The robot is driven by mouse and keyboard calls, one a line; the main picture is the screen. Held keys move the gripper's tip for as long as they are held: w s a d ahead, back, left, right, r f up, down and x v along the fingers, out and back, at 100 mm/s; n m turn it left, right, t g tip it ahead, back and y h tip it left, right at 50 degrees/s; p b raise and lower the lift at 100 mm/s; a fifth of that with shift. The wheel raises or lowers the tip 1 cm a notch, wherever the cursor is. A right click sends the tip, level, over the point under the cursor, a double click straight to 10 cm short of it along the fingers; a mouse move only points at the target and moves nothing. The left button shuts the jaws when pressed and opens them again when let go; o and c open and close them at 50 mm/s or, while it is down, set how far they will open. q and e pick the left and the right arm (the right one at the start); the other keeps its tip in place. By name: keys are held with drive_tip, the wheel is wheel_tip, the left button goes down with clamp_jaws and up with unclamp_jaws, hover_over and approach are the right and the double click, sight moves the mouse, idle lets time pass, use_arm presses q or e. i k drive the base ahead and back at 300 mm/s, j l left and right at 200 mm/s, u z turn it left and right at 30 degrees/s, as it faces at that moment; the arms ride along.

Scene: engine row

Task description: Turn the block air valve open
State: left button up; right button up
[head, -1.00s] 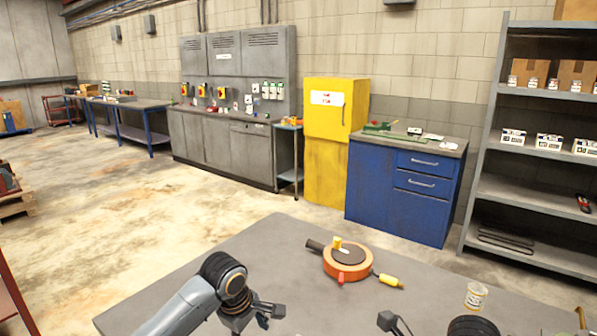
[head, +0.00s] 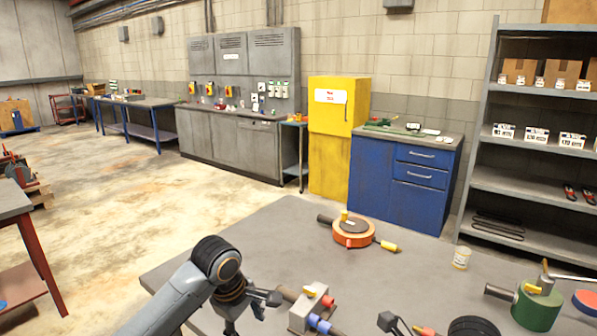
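On the table (head: 270,235) are an orange round device (head: 353,238) with a yellow lever, a small jar (head: 461,257) and a green cylinder (head: 536,306) with a yellow handle. A red-legged bench (head: 38,265) stands at left. The table's middle is mostly clear.

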sight(311, 292)
drive_tip(key=k+j, duration=0.15)
drive_tip(key=k, duration=0.25)
drive_tip(key=k+j, duration=0.2)
drive_tip(key=k, duration=0.2)
